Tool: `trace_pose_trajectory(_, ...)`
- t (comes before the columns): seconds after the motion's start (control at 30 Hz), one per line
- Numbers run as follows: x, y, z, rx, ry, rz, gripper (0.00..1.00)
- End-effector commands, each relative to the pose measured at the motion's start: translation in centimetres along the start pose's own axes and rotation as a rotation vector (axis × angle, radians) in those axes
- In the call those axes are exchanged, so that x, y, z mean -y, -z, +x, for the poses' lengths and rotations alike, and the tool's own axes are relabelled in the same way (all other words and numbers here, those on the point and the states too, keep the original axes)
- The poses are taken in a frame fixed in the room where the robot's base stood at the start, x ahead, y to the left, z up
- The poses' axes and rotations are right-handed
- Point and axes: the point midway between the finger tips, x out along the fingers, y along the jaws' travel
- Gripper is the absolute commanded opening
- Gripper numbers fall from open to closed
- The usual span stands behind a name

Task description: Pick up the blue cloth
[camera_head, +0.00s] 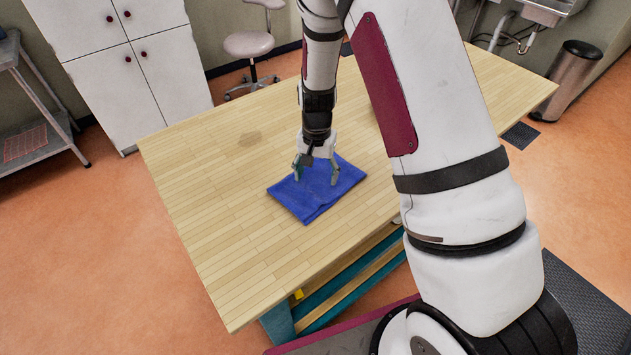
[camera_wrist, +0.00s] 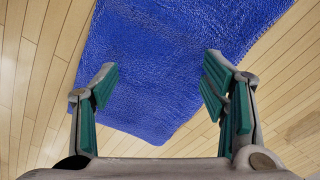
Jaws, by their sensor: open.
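My gripper (camera_head: 316,178) points down over the cloth's upper part. In the wrist view my gripper (camera_wrist: 160,90) has its two green-padded fingers wide apart, with cloth showing between them and nothing held. I cannot tell whether the fingertips touch the cloth.
The wooden table (camera_head: 215,200) is largely bare around the cloth, with a faint dark stain. A stool (camera_head: 249,45) and white cabinet (camera_head: 120,60) stand behind it. A bin (camera_head: 572,78) stands at the right. A metal rack (camera_head: 35,110) is at the left.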

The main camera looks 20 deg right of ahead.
Motion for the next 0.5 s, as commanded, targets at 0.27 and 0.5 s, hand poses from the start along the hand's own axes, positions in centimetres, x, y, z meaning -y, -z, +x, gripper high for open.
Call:
trace_pose_trajectory(0.27, -0.04, -0.03, 0.89, 0.0, 0.0, 0.0, 0.67)
trace_pose_trajectory(0.5, -0.04, -0.03, 0.86, 0.0, 0.0, 0.0, 0.67)
